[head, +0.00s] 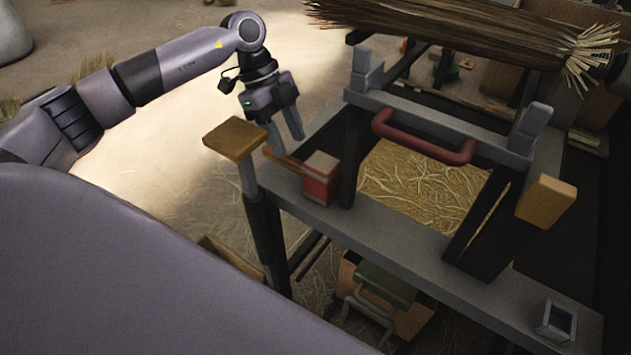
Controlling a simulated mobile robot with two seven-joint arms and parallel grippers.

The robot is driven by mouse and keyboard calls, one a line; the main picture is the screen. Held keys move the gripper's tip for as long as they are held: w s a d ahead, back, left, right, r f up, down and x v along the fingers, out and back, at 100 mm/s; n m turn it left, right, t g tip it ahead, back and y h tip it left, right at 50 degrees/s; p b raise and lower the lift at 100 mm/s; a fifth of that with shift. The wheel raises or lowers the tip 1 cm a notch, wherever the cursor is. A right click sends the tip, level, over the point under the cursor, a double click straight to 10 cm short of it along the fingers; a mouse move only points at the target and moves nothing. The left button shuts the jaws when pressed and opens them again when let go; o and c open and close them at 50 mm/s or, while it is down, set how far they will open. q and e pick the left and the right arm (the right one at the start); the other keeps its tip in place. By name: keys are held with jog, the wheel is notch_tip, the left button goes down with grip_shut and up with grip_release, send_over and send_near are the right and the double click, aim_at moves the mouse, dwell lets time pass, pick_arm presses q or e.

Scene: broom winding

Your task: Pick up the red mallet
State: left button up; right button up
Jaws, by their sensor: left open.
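The red mallet (320,178) lies on the left end of the grey bench top. Its red head is a block with a paler top, and its brown handle (287,158) points left toward my gripper. My left gripper (286,144) is open, with its fingers pointing down just above and around the handle's outer end. I cannot tell whether the fingers touch the handle. My right gripper is not in view.
The grey bench (400,240) carries a frame with a red handle bar (423,140). A straw bundle (470,30) lies across the top. A wooden pad on a post (234,139) stands left of the mallet. A square metal holder (556,320) sits at right.

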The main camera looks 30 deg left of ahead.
aim_at(296, 161)
pick_arm(q)
jog(key=x, duration=0.4)
jog(key=b+x, duration=0.1)
jog(key=x, duration=0.1)
jog(key=shift+w+a+f, duration=0.15)
jog(key=shift+a+f, duration=0.05)
jog(key=shift+f, duration=0.2)
jog(key=shift+r, duration=0.1)
grip_shut()
